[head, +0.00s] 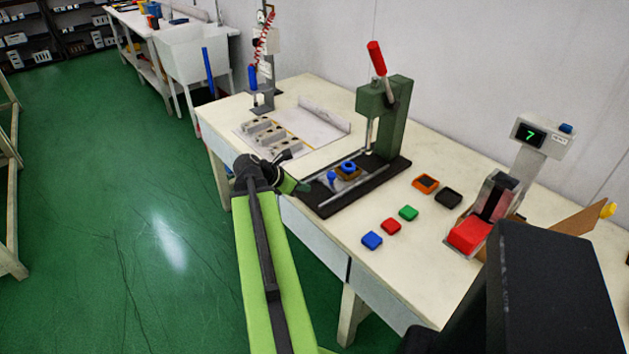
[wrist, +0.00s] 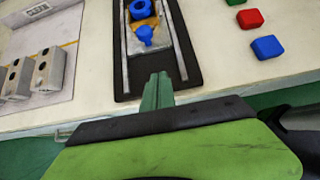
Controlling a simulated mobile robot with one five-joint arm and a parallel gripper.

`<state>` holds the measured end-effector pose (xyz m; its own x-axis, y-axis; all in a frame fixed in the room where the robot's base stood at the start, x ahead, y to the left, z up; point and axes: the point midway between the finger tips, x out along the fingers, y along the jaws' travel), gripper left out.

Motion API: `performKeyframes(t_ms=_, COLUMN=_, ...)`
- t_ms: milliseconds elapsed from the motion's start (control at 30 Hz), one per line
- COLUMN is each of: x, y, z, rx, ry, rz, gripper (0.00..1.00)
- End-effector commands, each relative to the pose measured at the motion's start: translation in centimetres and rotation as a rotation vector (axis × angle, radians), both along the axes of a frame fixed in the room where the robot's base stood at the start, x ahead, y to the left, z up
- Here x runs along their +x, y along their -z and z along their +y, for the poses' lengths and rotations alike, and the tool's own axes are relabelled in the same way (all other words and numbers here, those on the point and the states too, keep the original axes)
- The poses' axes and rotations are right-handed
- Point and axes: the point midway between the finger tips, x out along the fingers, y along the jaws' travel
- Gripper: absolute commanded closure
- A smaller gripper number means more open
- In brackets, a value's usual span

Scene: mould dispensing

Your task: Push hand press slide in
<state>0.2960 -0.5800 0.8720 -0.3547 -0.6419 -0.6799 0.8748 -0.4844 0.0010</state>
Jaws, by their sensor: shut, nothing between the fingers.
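The hand press (head: 385,110) is a green column with a red-handled lever, standing on a black base at the back of the table. Its slide (wrist: 158,60) is a flat plate between two metal rails on the base, drawn toward the table's front edge. A blue ring-shaped part (head: 348,167) sits on an orange-brown block on the slide, and a blue knob (head: 331,178) stands at the slide's front. My gripper (head: 303,187) is shut and empty at the front end of the base. In the wrist view its green fingers (wrist: 157,88) point toward the knob, apart from it.
Blue (head: 372,240), red (head: 390,226) and green (head: 408,213) blocks lie right of the press. An orange tray (head: 425,183) and a black tray (head: 448,198) lie behind them. Grey moulds (head: 265,135) stand on the left. A scale-like device (head: 470,235) stands at right.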

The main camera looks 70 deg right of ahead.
Motion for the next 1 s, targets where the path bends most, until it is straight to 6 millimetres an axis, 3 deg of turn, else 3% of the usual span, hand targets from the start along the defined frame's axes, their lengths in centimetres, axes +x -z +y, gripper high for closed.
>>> performKeyframes(t_ms=33, x=0.3, y=-1.1, z=0.6, rx=0.000, ry=-0.001, rz=0.000, gripper=1.00)
performKeyframes(t_ms=133, x=0.6, y=-1.5, z=1.2, rx=0.000, ry=0.000, rz=0.000, gripper=1.00)
performKeyframes(t_ms=300, x=0.9, y=-1.4, z=1.4, rx=-0.001, ry=-0.001, rz=0.001, gripper=1.00)
performKeyframes(t_ms=400, x=2.4, y=-1.0, z=1.6, rx=-0.013, ry=-0.007, rz=0.008, gripper=1.00)
performKeyframes(t_ms=533, x=2.1, y=-0.9, z=1.5, rx=-0.013, ry=-0.004, rz=0.007, gripper=1.00)
performKeyframes(t_ms=667, x=1.5, y=0.5, z=0.5, rx=-0.012, ry=-0.003, rz=0.009, gripper=1.00)
performKeyframes(t_ms=1000, x=-1.1, y=5.6, z=-4.4, rx=-0.012, ry=-0.003, rz=0.009, gripper=1.00)
